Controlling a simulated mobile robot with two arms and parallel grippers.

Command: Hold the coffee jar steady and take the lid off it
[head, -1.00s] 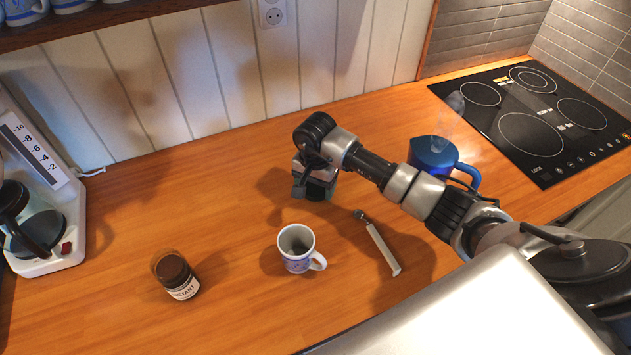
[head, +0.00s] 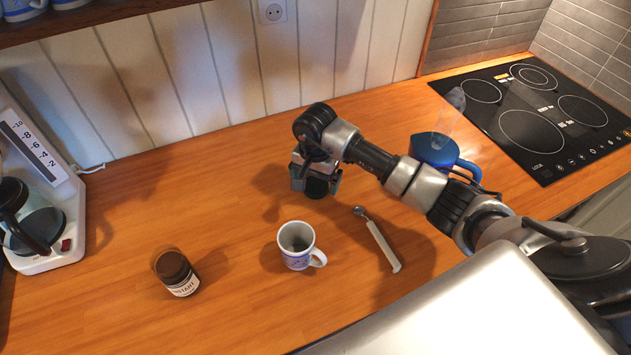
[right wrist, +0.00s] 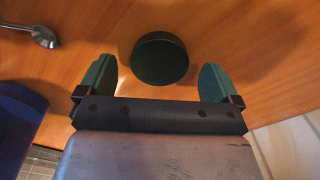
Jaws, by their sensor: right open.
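The coffee jar (head: 182,287), with a dark brown top (head: 172,265) and a pale label, stands upright at the lower left in the head view. I cannot tell its top for sure as a lid. My right gripper (head: 317,184) is well to the right of and behind the jar, pointing down, open and empty. Below it is a dark round thing (head: 317,188), which shows in the right wrist view as a short dark green cylinder (right wrist: 160,60) between and beyond the open fingers, apart from both. My left gripper is not in view.
A mug (head: 297,247) stands between jar and gripper. A scoop-like spoon (head: 382,244) lies to its right. A blue kettle (head: 434,151) stands behind my right arm, near the hob (head: 540,125). A coffee maker (head: 55,245) is at the left. The counter around the jar is clear.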

